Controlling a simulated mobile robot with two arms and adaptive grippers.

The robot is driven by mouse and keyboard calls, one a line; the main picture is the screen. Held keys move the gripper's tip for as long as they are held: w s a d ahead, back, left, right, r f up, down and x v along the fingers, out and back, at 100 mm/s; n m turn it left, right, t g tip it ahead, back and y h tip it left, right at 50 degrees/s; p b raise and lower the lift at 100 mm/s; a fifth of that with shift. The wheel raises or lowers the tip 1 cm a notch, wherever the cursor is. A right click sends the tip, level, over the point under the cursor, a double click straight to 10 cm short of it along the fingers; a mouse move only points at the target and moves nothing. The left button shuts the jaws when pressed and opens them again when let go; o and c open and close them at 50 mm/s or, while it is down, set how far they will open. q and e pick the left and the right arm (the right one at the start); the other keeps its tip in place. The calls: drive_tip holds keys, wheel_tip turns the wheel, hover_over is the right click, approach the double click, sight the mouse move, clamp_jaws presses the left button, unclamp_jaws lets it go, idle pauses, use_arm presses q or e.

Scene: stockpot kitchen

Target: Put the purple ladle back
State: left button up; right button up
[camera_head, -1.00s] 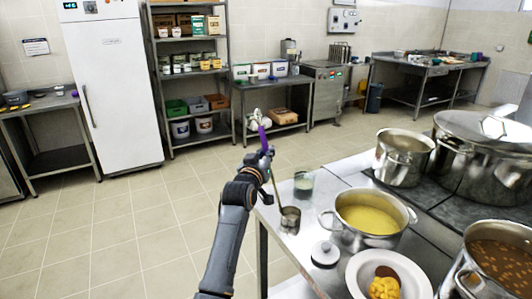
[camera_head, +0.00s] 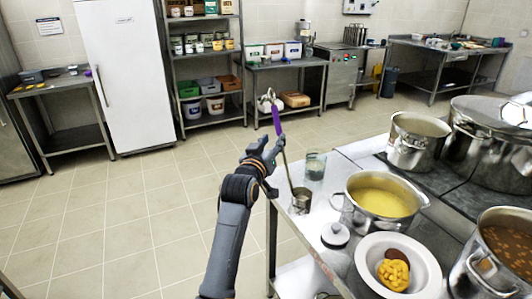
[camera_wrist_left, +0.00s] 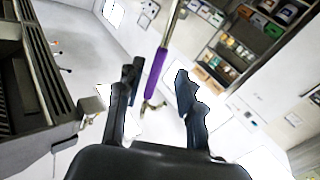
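The purple ladle (camera_head: 277,121) stands nearly upright at the left edge of the steel table. Its purple handle is at the top, and its thin shaft runs down to a steel cup-shaped part (camera_head: 301,201) at the table top. My left gripper (camera_head: 266,154) is beside the upper shaft, just below the purple grip. In the left wrist view, my left gripper (camera_wrist_left: 158,82) has its fingers apart. The purple handle (camera_wrist_left: 158,68) shows between them with gaps on both sides. A curved hook end shows below the handle there. My right gripper is not in view.
A glass (camera_head: 315,166), a small lidded pot (camera_head: 335,235), a pot of yellow soup (camera_head: 383,195) and a white plate of food (camera_head: 366,250) stand close by on the table. Larger pots (camera_head: 416,140) stand to the right. The tiled floor (camera_head: 150,215) left of the table is clear.

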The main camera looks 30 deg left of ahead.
use_arm(q)
drive_tip(key=s, duration=0.5)
drive_tip(key=shift+s+d, duration=0.35)
drive_tip(key=shift+d, duration=0.05)
drive_tip(key=d+f+m+g+h, duration=0.1)
drive_tip(key=d+f+g, duration=0.1)
drive_tip(key=f, duration=1.1)
drive_tip(key=d+f+m+g, duration=0.1)
drive_tip(key=d+f+g, duration=0.1)
drive_tip(key=f, duration=1)
drive_tip(key=s+d+f+m+g, duration=0.1)
drive_tip(key=s+f+g, duration=0.1)
drive_tip(key=s+f, duration=0.5)
drive_tip(key=s+d+f+g+h, duration=0.1)
drive_tip(key=s+f+g, duration=0.15)
drive_tip(key=f, duration=0.95)
drive_tip(key=s+d+f+m+g, duration=0.1)
drive_tip(key=s+f, duration=0.5)
drive_tip(key=f, duration=0.3)
drive_tip(key=s+f+g, duration=0.2)
drive_tip(key=s+f, duration=0.4)
drive_tip(key=s, duration=0.7)
drive_tip(key=s+f+m+g, duration=0.1)
drive_tip(key=s+f+g, duration=0.2)
drive_tip(key=s+f, duration=0.4)
drive_tip(key=s+a+f+m+g, duration=0.1)
drive_tip(key=s+f, duration=0.6)
drive_tip(key=s, duration=1.3)
drive_tip(key=shift+s+g, duration=0.3)
drive_tip(key=shift+g, duration=0.35)
